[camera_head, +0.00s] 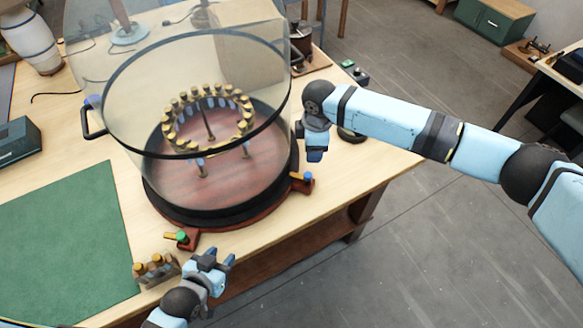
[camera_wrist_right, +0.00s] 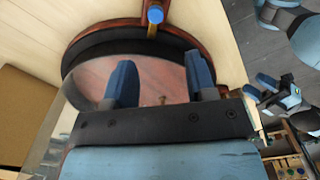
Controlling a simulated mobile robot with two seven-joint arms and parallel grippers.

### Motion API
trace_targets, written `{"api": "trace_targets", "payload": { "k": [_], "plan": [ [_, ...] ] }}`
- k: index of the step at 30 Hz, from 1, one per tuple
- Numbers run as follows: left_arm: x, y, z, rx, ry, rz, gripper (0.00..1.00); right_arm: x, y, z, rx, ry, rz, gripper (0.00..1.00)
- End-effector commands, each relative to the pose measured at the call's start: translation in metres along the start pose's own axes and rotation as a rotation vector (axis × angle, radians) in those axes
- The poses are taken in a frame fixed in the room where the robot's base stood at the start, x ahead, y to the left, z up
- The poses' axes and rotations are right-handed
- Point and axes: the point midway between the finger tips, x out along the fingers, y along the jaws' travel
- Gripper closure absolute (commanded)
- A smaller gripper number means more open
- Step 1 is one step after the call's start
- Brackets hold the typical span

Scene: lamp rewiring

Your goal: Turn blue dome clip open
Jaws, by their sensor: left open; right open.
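The blue dome clip (camera_head: 307,177) is a blue knob on a brass-coloured bar at the right edge of the round red-brown base (camera_head: 185,217). It also shows in the right wrist view (camera_wrist_right: 155,14), at the top, beyond my fingers. A clear dome (camera_head: 125,80) with a black rim band is over the base. My right gripper (camera_head: 316,155) is open and empty beside the dome's right side, just above the blue clip and apart from it. Its two blue fingers (camera_wrist_right: 162,84) show spread in the wrist view. My left gripper (camera_head: 219,257) is open and empty near the table's front edge.
A green-knobbed clip (camera_head: 182,236) is at the base's front. A small rack (camera_head: 156,269) with brass-topped pieces stands near my left gripper. A ring of brass-topped parts (camera_head: 208,120) stands inside the dome. A green mat (camera_head: 65,235) lies at left. Open floor is at right.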

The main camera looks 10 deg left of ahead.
Motion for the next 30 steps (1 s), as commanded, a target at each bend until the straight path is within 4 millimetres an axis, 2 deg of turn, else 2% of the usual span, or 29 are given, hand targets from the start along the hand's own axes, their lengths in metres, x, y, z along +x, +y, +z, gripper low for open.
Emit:
{"api": "trace_targets", "payload": {
  "k": [6, 11, 17, 21, 24, 30],
  "plan": [
    [-0.002, 0.004, -0.001, -0.003, 0.002, 0.004, 0.57, -0.004, 0.005, 0.006, -0.004, -0.025, -0.005, 0.49],
    [-0.002, 0.006, -0.001, -0.007, 0.002, 0.007, 0.57, 0.009, 0.004, 0.007, -0.004, -0.027, -0.007, 0.49],
    [-0.003, 0.008, -0.001, -0.01, 0.001, 0.009, 0.57, 0.048, 0.004, 0.008, -0.004, -0.027, -0.007, 0.49],
    [0.0, 0.007, 0.004, 0.003, 0.003, 0.009, 0.57, 0.081, 0.004, 0.009, -0.004, -0.027, -0.006, 0.49],
    [0.009, 0.005, 0.016, 0.015, 0.011, 0.012, 0.57, 0.104, 0.004, 0.009, -0.005, -0.026, -0.004, 0.49],
    [0.018, 0.004, 0.032, 0.037, 0.005, 0.024, 0.57, 0.126, 0.005, 0.01, -0.004, -0.025, -0.004, 0.49]
  ]
}}
